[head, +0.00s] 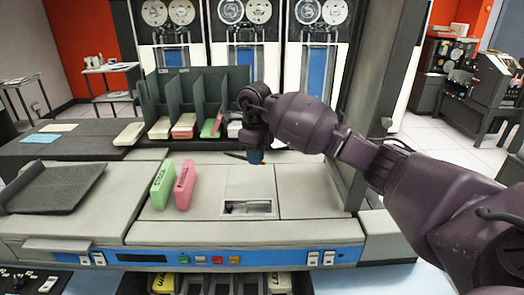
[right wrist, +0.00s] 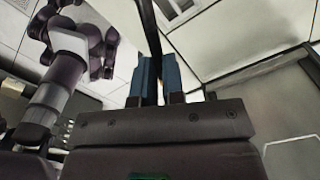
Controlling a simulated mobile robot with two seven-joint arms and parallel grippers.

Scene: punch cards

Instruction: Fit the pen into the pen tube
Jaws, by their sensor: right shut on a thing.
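My right gripper (head: 256,157) is above the back of the grey machine top, pointing down, with blue fingertips. In the right wrist view its blue fingers (right wrist: 159,78) are close together on a thin dark stick, which looks like the pen (right wrist: 149,30). In the head view a short dark piece, likely the same pen (head: 236,155), sticks out left of the fingertips. I cannot make out the pen tube in either view. A purple arm, likely my left one, with its hand (right wrist: 98,48), shows at the upper left of the right wrist view; its fingers are unclear.
A green block (head: 162,186) and a pink block (head: 184,186) stand on the machine top (head: 140,232). A recess (head: 248,209) lies to their right. Behind is a dark divided rack (head: 155,100) with card stacks. A black ridged tray (head: 55,187) is at left.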

